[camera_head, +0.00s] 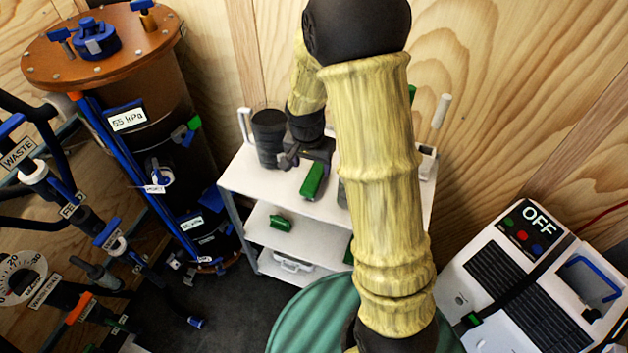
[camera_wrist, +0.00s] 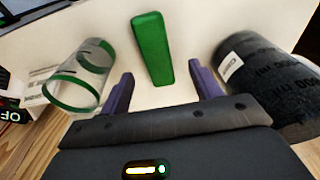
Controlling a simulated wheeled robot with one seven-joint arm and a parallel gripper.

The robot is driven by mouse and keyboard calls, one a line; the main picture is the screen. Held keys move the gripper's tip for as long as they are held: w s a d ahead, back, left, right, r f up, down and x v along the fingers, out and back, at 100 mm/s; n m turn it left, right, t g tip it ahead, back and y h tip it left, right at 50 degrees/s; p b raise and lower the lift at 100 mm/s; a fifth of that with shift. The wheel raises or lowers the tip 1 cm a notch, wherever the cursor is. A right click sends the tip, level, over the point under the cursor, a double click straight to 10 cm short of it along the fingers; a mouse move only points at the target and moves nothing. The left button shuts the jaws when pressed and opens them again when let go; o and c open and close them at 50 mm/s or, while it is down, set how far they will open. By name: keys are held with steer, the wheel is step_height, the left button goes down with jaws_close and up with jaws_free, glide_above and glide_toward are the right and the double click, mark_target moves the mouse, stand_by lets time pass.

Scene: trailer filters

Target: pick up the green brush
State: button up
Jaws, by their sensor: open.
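A long green piece with rounded ends, which I take for the green brush (camera_head: 312,180), lies on the white top shelf of the cart. No bristles show. It also shows in the wrist view (camera_wrist: 152,48), upper middle, beyond the fingertips and roughly in line with the gap between them. My gripper (camera_wrist: 163,84) is open and empty, with its purple fingers either side of that gap. In the head view my gripper (camera_head: 303,153) is just behind the brush, partly hidden by my arm. I cannot tell its height above the shelf.
A dark cylinder (camera_wrist: 270,80) is close to the right finger; a clear jar with green rims (camera_wrist: 85,75) is close to the left. The white cart (camera_head: 245,182) has lower shelves, with another green item (camera_head: 280,222). My arm hides the cart's right part.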

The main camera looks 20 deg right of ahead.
mark_target(314, 176)
steer(key=shift+f, duration=0.45)
steer(key=f, duration=0.5)
steer(key=shift+w+d+f, duration=0.1)
steer(key=shift+w+d, duration=0.1)
steer(key=shift+d, duration=0.15)
steer(key=c, duration=1.2)
steer(key=shift+o, duration=0.2)
step_height(314, 176, up, 10)
steer(key=shift+r+p, duration=0.1)
steer(key=shift+p, duration=0.2)
